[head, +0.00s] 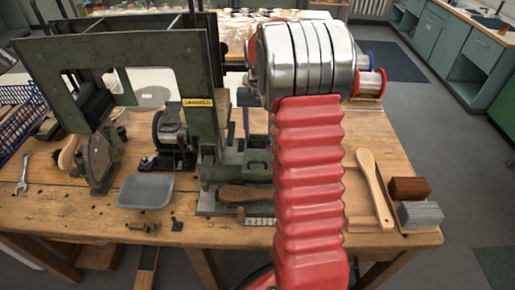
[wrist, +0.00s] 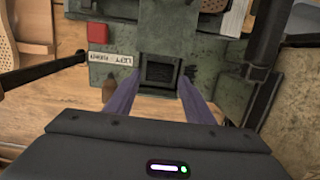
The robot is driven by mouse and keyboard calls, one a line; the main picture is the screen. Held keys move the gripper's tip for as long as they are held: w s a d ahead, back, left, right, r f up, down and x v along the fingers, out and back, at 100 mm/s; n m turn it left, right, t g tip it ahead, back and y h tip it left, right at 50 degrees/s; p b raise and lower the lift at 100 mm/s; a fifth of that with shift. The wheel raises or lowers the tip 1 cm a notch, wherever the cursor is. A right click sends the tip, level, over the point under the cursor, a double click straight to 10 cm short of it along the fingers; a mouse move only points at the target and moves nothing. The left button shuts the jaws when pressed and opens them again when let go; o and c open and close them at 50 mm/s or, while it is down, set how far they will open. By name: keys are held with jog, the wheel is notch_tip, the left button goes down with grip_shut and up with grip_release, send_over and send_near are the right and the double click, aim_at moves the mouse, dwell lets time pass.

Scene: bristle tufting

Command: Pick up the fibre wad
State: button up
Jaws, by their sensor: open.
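Two small ridged blocks lie at the right end of the bench in the head view, a brown one (head: 409,188) and a grey one (head: 420,214). Either could be the fibre wad; I cannot tell which. A grey striated piece (wrist: 233,17) also shows at the top edge of the wrist view, partly cut off. My gripper (wrist: 162,84) is open, its two purple fingers apart with nothing seen held between them. It is over the green machine (wrist: 120,12), with a dark square recess (wrist: 160,72) between the fingertips.
The green tufting machine (head: 203,130) stands mid-bench, with a perforated brush block (head: 243,193) at its base. A grey tray (head: 146,190) and a wrench (head: 22,174) lie left. A wooden handle (head: 371,181) lies near the blocks. A dark lever (wrist: 60,64) crosses the wrist view's left.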

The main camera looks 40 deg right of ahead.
aim_at(258, 144)
jog(key=shift+s+a+f, duration=0.1)
jog(key=shift+f, duration=0.85)
jog(key=shift+s+a+f, duration=0.1)
jog(key=shift+f, duration=0.85)
jog(key=shift+d, duration=0.1)
jog(key=shift+c, duration=0.2)
jog(key=c, duration=0.7)
jog(key=shift+c, duration=0.2)
notch_tip(258, 144, up, 18)
